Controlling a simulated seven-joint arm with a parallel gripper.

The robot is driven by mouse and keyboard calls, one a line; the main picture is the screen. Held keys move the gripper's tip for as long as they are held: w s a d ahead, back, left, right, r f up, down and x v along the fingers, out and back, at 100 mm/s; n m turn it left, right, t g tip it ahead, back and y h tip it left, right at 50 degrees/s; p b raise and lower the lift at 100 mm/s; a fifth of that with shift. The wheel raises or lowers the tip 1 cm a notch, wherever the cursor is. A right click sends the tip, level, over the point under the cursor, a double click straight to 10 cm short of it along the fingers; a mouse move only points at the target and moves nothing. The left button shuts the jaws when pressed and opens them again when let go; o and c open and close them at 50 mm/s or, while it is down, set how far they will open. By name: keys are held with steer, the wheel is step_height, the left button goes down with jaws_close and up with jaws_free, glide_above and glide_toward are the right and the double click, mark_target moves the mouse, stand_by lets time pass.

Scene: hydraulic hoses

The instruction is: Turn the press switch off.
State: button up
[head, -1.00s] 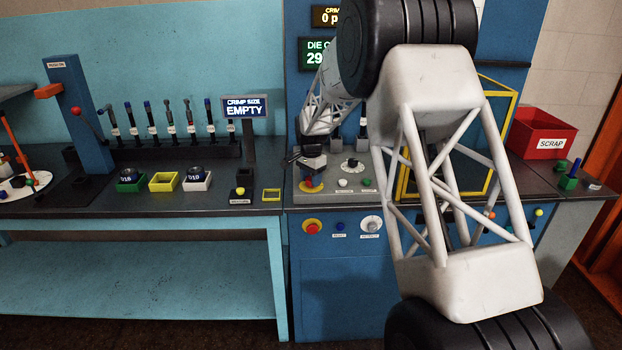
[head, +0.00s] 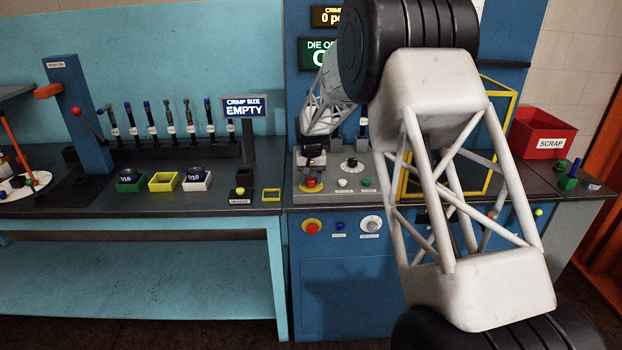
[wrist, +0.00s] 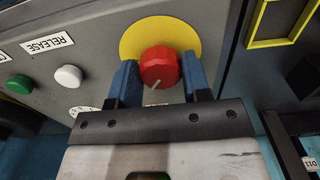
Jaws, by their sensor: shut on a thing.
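The press switch is a red rotary knob (head: 311,184) on a yellow disc, on the sloped grey control panel of the blue press. In the wrist view the red knob (wrist: 159,67) sits between my two blue fingers, with a white pointer line on its face slanting down and to the left. My gripper (wrist: 160,82) is shut on the knob, one finger on each side. In the head view my gripper (head: 311,166) stands above the knob and hides part of it. The label below the knob is mostly covered by the gripper.
A white button (head: 342,183), a green button (head: 366,183) and a dial (head: 352,163) sit right of the knob. Below are a red button (head: 311,227) and a blue button (head: 339,226).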

mark_target(311, 178)
steer(key=n, duration=0.3)
steer(key=shift+n, duration=0.3)
steer(key=shift+r+n, duration=0.1)
steer(key=shift+n, duration=1.9)
steer(key=shift+w, duration=0.1)
steer(key=o, duration=0.9)
steer(key=shift+r, duration=3.85)
